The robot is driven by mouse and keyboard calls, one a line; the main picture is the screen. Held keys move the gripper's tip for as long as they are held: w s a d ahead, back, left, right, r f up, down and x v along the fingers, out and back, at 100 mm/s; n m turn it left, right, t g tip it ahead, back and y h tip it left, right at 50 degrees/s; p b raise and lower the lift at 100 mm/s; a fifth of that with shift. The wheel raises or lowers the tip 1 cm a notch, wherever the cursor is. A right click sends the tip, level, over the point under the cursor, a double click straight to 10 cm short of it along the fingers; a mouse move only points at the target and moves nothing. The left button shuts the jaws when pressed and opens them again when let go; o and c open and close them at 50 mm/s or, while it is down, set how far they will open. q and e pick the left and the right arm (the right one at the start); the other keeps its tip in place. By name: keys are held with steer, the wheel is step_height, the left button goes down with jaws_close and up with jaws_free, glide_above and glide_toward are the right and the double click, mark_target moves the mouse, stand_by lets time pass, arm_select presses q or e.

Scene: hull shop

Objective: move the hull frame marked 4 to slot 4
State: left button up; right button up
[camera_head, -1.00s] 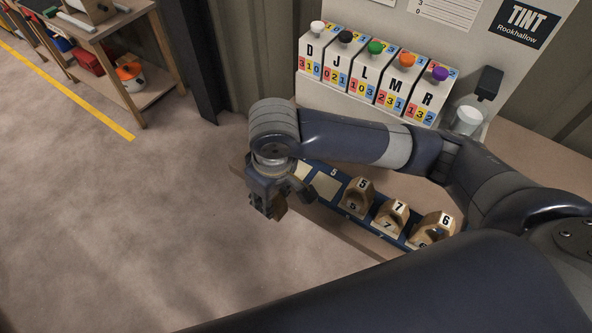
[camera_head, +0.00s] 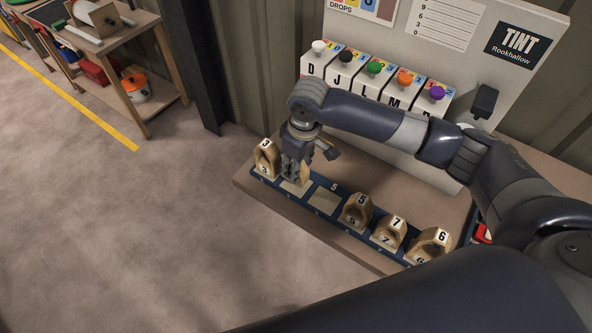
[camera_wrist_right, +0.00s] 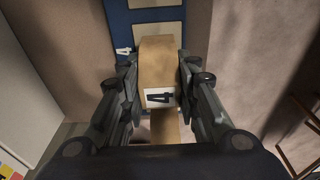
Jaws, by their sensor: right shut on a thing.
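The hull frame marked 4 (camera_wrist_right: 159,97) is a tan wooden arch with a white number plate. My right gripper (camera_wrist_right: 160,80) is shut on it, a finger on each side. In the head view my right gripper (camera_head: 294,178) points down at the blue rack (camera_head: 340,221), between the frame marked 3 (camera_head: 265,158) and a bare pale slot (camera_head: 324,201). A white 4 (camera_wrist_right: 124,50) shows on the rack beside the held frame in the wrist view. A pale pad shows beneath the gripper; whether the frame touches it I cannot tell. My left gripper is out of view.
Frames marked 5 (camera_head: 357,210), 7 (camera_head: 389,235) and 6 (camera_head: 429,245) stand farther right in the rack. A red thing (camera_head: 482,234) lies at the right.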

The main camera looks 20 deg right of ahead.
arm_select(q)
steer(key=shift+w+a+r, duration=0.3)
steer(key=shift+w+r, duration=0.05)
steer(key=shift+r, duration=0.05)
arm_select(e)
steer(key=shift+f, duration=1.4)
steer(key=shift+f, duration=0.15)
steer(key=o, duration=1.1)
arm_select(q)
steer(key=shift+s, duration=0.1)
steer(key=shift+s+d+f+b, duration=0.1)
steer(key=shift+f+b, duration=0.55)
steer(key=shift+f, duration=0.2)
arm_select(e)
steer(key=r, duration=0.4)
steer(key=s+r, duration=0.1)
steer(key=r, duration=0.7)
steer(key=shift+s+d+r, duration=0.15)
steer(key=shift+d, duration=0.25)
